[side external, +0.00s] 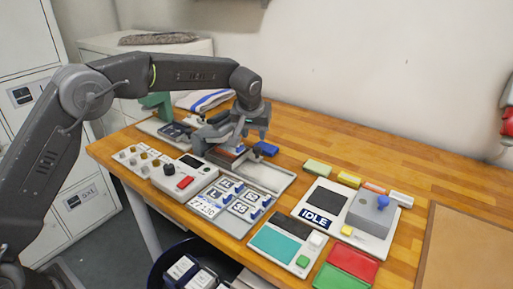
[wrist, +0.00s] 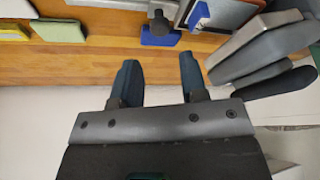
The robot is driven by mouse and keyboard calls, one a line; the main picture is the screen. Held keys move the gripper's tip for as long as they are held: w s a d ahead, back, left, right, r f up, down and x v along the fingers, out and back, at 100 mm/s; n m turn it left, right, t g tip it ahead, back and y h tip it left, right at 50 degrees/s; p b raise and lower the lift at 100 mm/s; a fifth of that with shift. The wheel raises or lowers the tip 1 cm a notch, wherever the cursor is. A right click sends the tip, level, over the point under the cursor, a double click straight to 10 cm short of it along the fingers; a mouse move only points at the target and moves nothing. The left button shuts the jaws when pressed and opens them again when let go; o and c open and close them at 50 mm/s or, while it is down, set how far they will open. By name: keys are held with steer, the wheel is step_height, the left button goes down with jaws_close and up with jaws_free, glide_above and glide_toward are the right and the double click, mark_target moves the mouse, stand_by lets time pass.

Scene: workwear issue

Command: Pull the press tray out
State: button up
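The press stands at the middle of the bench and is partly hidden behind my wrist in the side view; its grey upper part (wrist: 262,48) fills the right of the wrist view. A pale metal tray (side external: 272,181) lies low at its front right; whether this is the press tray I cannot tell for sure. A blue block (side external: 266,149) sits behind it, beside a dark round knob (wrist: 161,20) in the wrist view. My gripper (wrist: 158,78) is open, with nothing between its fingers; in the side view it hangs above the press (side external: 256,132).
A control box with a red button (side external: 185,182) and a board of lettered tiles (side external: 232,203) lie in front. Bare bench (side external: 330,140) lies behind.

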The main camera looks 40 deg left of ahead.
mark_target(257, 149)
steer(key=x, duration=0.8)
steer(key=shift+w, duration=0.1)
jaws_close()
